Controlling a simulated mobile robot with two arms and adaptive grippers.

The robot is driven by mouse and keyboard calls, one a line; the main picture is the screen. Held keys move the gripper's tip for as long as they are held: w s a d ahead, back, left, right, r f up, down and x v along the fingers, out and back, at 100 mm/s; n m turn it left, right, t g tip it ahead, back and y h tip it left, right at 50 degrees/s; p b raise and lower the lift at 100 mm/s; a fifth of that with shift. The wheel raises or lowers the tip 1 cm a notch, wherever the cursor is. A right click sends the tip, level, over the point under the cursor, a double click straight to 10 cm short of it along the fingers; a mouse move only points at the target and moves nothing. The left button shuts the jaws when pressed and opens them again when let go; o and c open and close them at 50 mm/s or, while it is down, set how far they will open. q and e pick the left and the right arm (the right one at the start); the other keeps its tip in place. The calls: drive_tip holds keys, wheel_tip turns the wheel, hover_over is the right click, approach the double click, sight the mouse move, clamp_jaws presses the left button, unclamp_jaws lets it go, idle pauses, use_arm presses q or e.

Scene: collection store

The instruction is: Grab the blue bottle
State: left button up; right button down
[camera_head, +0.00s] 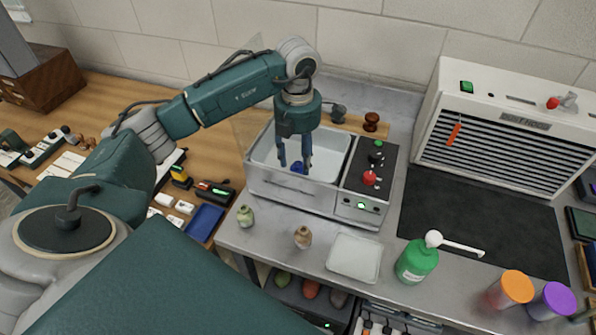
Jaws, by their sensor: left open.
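A small blue object (298,167), which looks like the blue bottle, is in the metal basin (262,186) at the back middle of the bench. Only part of it shows, between and behind my fingers. My left gripper (294,166) points down over the basin with its two fingers apart. The fingertips are close to the blue object, one on either side of it in the picture. I cannot tell whether they touch it. My right gripper is not in view.
The basin's walls surround the fingers, with a control panel (362,205) on its right. Two small vases (303,237) (245,217), a white tray (354,258) and a green wash bottle (416,262) stand in front. A dark mat (480,232) lies clear before the white hood (505,100).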

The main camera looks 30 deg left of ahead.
sight(298, 165)
use_arm(q)
drive_tip(key=f+p, duration=0.1)
drive_tip(key=f, duration=0.1)
drive_tip(key=f+p, duration=0.1)
drive_tip(key=f, duration=0.2)
drive_tip(key=shift+w+a+p, duration=0.15)
drive_tip(key=shift+w+p, duration=0.05)
drive_tip(key=shift+p, duration=0.1)
drive_tip(key=c, duration=1)
drive_tip(key=shift+c, duration=0.2)
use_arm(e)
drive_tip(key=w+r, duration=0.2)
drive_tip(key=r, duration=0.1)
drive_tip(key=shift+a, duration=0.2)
use_arm(q)
drive_tip(key=shift+w+r, duration=0.1)
drive_tip(key=shift+r, duration=0.05)
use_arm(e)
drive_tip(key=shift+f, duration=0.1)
